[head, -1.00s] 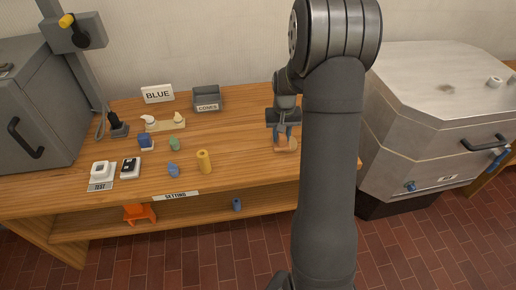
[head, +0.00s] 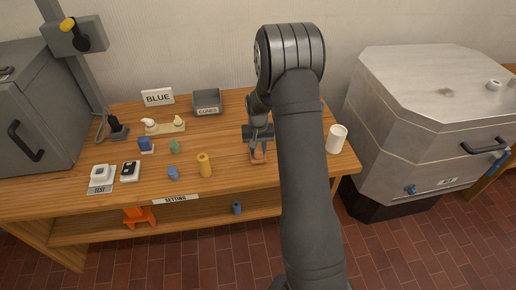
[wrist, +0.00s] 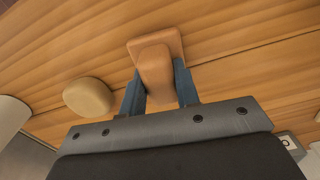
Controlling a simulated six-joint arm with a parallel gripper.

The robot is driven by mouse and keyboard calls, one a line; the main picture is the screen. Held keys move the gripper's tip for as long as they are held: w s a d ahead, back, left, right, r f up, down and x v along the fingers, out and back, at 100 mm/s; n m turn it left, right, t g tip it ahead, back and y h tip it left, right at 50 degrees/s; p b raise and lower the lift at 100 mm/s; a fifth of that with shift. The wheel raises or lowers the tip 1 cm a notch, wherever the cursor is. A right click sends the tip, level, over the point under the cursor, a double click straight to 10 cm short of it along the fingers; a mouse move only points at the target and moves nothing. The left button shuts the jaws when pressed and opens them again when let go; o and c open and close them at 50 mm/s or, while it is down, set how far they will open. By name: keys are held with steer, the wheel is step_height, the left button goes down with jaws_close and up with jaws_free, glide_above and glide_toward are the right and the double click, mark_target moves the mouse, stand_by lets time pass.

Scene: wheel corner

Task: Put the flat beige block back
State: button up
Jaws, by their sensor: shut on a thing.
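My gripper (wrist: 160,95) is shut on an orange-tan block (wrist: 155,65), its blue fingers on both sides of the narrower near part. The far end of the block is wider and flat. In the head view the block (head: 258,157) shows just below my gripper (head: 257,148), over the right part of the wooden table. I cannot tell whether it touches the table. A smooth, rounded beige piece (wrist: 88,97) lies on the wood beside my gripper in the wrist view. My arm seems to hide it in the head view.
A white cup (head: 337,138) stands on the right. The grey bin (head: 207,102) and BLUE sign (head: 158,96) stand at the back. Wood between bin and gripper is clear.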

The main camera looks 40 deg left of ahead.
mark_target(260, 147)
steer(key=shift+f, duration=0.15)
steer(key=o, duration=0.9)
steer(key=r, duration=1.7)
steer(key=shift+w+d+r, duration=0.2)
steer(key=shift+d, duration=0.2)
steer(key=shift+f, duration=0.15)
steer(key=f, duration=1.7)
steer(key=shift+s+a, duration=0.2)
steer(key=shift+a, duration=0.2)
steer(key=shift+r, duration=0.1)
steer(key=shift+r, duration=0.1)
